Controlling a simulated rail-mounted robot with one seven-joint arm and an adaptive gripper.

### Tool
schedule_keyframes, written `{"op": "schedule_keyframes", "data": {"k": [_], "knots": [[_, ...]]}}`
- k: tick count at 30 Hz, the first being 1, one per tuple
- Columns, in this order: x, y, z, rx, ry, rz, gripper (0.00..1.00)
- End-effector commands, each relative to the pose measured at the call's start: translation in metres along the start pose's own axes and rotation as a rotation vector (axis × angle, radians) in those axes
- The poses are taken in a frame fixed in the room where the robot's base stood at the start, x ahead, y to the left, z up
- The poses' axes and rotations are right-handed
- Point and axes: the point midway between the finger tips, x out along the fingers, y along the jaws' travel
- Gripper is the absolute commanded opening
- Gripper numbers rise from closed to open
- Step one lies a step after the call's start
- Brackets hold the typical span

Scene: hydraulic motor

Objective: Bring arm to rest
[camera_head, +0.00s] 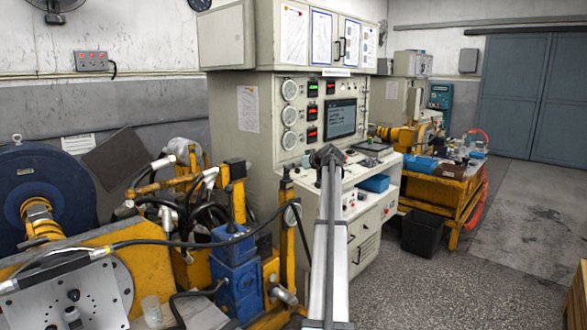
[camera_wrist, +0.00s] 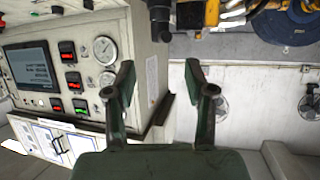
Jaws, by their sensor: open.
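My gripper (camera_wrist: 160,70) shows in the wrist view with its two dark green fingers spread apart. Nothing is between them, and they touch nothing that I can see.
A yellow hydraulic rig with a blue block (camera_head: 237,275) and hoses stands at left, near my arm. A blue motor (camera_head: 70,195) is at far left. A yellow workbench (camera_head: 440,204) and black bin (camera_head: 422,236) stand at right.

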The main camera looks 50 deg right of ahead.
Motion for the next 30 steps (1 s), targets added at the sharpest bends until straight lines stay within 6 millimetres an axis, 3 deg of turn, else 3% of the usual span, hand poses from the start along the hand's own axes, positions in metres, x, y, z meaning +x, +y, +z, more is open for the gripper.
{"op": "schedule_keyframes", "data": {"k": [6,20,22,26,30], "knots": [[-0.015,0.0,0.0,0.0,0.0,0.001,0.54],[-0.016,0.0,0.0,0.0,-0.001,0.001,0.54],[-0.012,-0.001,0.007,0.008,-0.01,0.006,0.54],[0.004,-0.005,0.043,0.052,-0.056,0.034,0.54],[0.032,-0.015,0.116,0.135,-0.146,0.102,0.54]]}}
